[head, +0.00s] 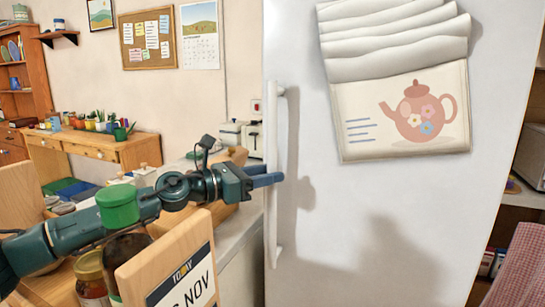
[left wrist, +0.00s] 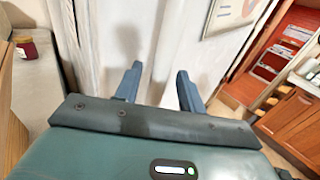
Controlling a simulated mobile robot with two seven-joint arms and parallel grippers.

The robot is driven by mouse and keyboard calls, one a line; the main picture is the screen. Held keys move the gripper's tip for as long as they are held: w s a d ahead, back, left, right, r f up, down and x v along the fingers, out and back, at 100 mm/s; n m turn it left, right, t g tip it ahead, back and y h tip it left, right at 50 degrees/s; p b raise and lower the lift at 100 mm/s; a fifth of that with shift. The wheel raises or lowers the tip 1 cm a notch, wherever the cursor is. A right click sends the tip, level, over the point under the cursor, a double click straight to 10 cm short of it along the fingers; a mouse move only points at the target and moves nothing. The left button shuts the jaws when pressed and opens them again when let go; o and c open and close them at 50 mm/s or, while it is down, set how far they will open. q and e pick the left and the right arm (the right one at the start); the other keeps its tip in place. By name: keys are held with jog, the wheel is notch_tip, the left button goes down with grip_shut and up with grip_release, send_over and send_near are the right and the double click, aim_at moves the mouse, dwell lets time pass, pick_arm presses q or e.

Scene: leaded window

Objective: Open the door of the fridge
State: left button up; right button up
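The white fridge door (head: 390,220) fills the right of the head view and looks shut. Its long white vertical handle (head: 273,235) runs along the door's left edge. My left gripper (head: 270,177) reaches in from the left at the handle's mid-height, and its blue fingers overlap the handle in the picture. In the left wrist view the fingers of my left gripper (left wrist: 160,80) are apart, with white door surface (left wrist: 155,30) behind the gap. I cannot tell whether they touch the handle. My right gripper is not in view.
Tea towels with a teapot picture (head: 400,110) hang on the door. Below my left arm stand a wooden calendar board (head: 180,265) and jars (head: 92,280). A counter (head: 235,235) runs beside the fridge. A red-checked cloth (head: 522,265) is at the lower right.

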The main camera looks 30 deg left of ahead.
pick_arm(q)
jog(key=shift+x, duration=0.95)
grip_shut()
